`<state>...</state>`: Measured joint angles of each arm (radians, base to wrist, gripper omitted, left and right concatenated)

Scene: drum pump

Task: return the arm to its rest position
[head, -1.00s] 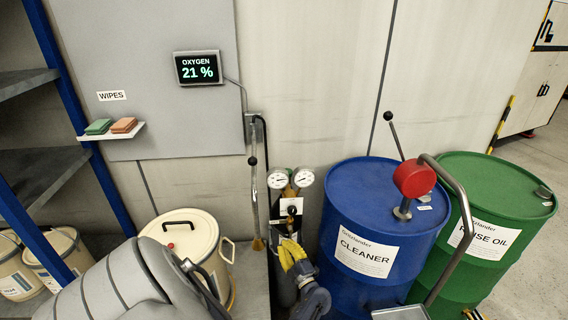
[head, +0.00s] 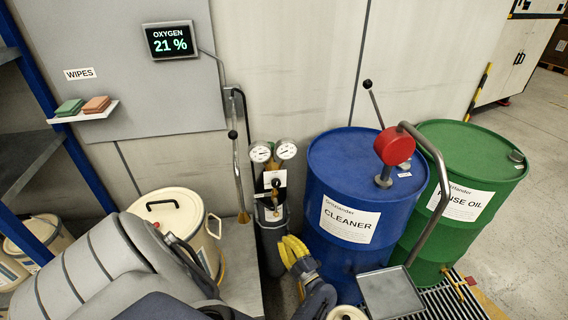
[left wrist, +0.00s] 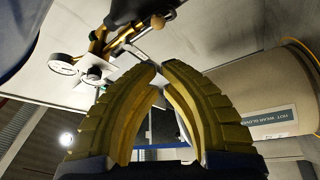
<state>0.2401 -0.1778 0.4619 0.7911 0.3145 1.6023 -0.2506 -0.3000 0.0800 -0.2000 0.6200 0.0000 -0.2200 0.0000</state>
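My left arm comes in from the lower left in the head view. Its yellow-fingered left gripper (head: 291,248) is in front of the gap between the gas cylinder (head: 272,240) and the blue CLEANER drum (head: 330,235). In the left wrist view the two ribbed yellow fingers (left wrist: 160,68) meet or nearly meet at the tips, with nothing visible between them. The gauges (left wrist: 68,64) show beyond the fingers at the left there. My right gripper is not in view.
A hand pump with a red head (head: 394,146) stands on the blue drum. The green RINSE OIL drum (head: 450,150) is at its right. A metal tray (head: 390,293) is in front. A cream bucket (head: 168,203) stands behind my left arm. Floor at the right is clear.

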